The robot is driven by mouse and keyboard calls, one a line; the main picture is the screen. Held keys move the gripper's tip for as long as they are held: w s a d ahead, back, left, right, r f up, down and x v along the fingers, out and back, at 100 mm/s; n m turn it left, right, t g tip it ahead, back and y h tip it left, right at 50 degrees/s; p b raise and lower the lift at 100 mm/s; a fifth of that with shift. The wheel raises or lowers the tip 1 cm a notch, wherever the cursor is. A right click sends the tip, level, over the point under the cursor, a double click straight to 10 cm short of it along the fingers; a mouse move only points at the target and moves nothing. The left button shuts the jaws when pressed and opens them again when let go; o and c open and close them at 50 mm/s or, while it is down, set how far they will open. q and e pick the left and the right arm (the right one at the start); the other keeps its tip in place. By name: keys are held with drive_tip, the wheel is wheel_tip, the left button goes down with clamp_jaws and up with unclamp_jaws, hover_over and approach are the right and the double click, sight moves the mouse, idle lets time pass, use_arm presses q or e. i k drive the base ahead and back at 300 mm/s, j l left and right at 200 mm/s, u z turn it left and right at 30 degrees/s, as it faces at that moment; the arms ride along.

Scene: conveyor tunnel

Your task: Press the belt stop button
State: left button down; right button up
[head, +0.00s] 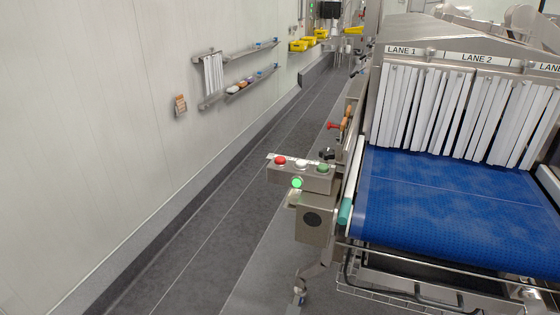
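A steel control box (302,174) stands at the left side of the conveyor, near the middle of the head view. On its top are a red button (280,160), a white button (301,164) and a green button (323,168), from left to right. A green light (297,183) glows on the front of the box. A small label strip lies behind the buttons; its writing is too small to read. The blue conveyor belt (450,204) runs to the right of the box. Neither of my grippers is in view.
White strip curtains (425,110) hang under the LANE 1 and LANE 2 signs at the tunnel mouth. A wire rack (400,280) sits below the belt. Wall shelves (238,85) hang on the left wall. The grey floor (215,190) between wall and conveyor is clear.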

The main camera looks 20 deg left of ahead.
sight(278, 160)
drive_tip(key=i+l, duration=1.15)
drive_tip(key=l, duration=0.2)
drive_tip(key=u, duration=1.2)
